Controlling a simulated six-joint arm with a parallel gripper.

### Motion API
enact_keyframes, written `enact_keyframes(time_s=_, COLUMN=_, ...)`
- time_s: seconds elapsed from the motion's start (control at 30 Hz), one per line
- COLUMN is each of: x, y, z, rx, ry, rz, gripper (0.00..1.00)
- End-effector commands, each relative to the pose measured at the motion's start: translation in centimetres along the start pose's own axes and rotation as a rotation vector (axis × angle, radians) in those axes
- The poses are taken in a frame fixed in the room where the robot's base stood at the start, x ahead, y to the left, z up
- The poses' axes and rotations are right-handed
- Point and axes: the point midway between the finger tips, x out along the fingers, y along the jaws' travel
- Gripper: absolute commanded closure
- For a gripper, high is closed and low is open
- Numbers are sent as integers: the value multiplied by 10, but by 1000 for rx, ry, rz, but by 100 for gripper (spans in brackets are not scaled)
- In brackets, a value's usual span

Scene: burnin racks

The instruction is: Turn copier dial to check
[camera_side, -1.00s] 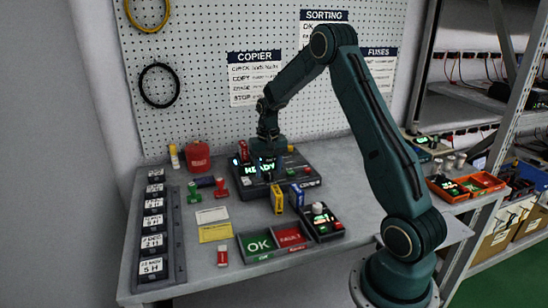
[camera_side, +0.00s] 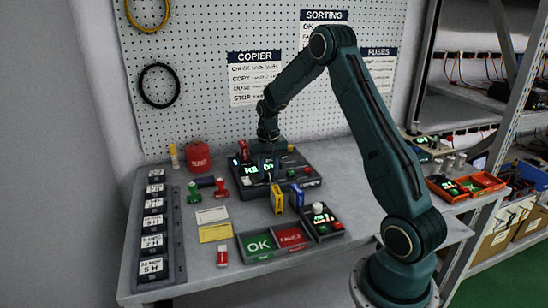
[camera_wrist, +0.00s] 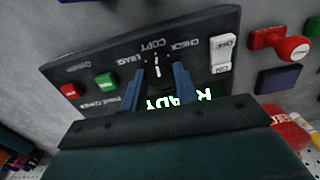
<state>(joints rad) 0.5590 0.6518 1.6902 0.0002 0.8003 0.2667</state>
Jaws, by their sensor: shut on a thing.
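The copier (camera_side: 312,180) is a dark box with a lit green READY display, on the bench below the pegboard. The wrist view shows its panel (camera_wrist: 215,30) upside down, with COPY and CHECK labels around the dial. The dial (camera_wrist: 158,68) is small and dark with a white pointer line, which points roughly towards COPY. My gripper (camera_wrist: 161,68) is shut on the dial, one blue-grey finger on each side. In the side view my gripper (camera_side: 269,154) is low over the copier and hides the dial and part of the display.
A white on/off switch (camera_wrist: 221,53) and a red-topped stamp (camera_wrist: 280,43) are near the dial in the wrist view. A green button (camera_wrist: 106,83) and a red button (camera_wrist: 69,91) are on its other side. Yellow and blue upright items (camera_side: 277,199) stand before the copier.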

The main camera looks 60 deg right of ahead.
Motion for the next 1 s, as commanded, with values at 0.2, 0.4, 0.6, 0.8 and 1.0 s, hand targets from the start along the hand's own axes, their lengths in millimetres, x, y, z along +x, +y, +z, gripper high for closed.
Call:
enact_keyframes(time_s=0.2, x=-1, y=0, z=0, rx=103, ry=1, rz=-1, gripper=93)
enact_keyframes(time_s=0.4, x=-1, y=0, z=0, rx=253, ry=2, rz=-1, gripper=93)
enact_keyframes(time_s=0.6, x=-1, y=0, z=0, rx=426, ry=2, rz=-1, gripper=93)
enact_keyframes(time_s=0.8, x=-1, y=0, z=-1, rx=585, ry=2, rz=-1, gripper=93)
enact_keyframes(time_s=1.0, x=-1, y=0, z=-1, rx=698, ry=2, rz=-2, gripper=93)
